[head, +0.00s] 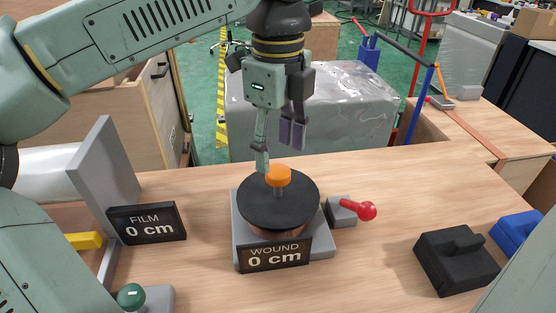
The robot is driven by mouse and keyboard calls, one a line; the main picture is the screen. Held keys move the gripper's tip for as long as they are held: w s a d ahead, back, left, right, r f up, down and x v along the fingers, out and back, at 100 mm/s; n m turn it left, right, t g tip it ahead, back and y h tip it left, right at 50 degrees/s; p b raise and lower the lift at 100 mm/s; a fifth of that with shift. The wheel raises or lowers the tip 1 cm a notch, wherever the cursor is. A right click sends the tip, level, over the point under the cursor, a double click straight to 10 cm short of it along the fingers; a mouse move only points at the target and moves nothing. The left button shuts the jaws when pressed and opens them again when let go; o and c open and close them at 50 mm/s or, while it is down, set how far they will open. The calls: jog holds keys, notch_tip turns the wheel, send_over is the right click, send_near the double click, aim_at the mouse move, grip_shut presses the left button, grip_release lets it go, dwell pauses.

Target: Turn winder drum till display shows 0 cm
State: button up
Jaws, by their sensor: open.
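The winder drum (262,208) is a round black disc on a grey base, with an orange knob (279,176) on a short grey post standing on its top. The display (273,256) on the front of the base reads "WOUND 0 cm". A second sign (147,223) to the left reads "FILM 0 cm". My gripper (281,153) points down over the back of the drum, its fingers apart and empty. One finger comes down just behind and left of the orange knob. I cannot tell whether it touches the knob. The other finger is higher and to the right.
A red-ended lever (366,210) sticks out to the right of the drum base. Black (455,262) and blue (517,236) blocks lie at the right. A green knob (131,296) is at the front left, near a grey upright panel (105,172).

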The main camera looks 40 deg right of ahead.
notch_tip(320, 180, up, 8)
jog(key=shift+f, duration=0.15)
dwell(0.6)
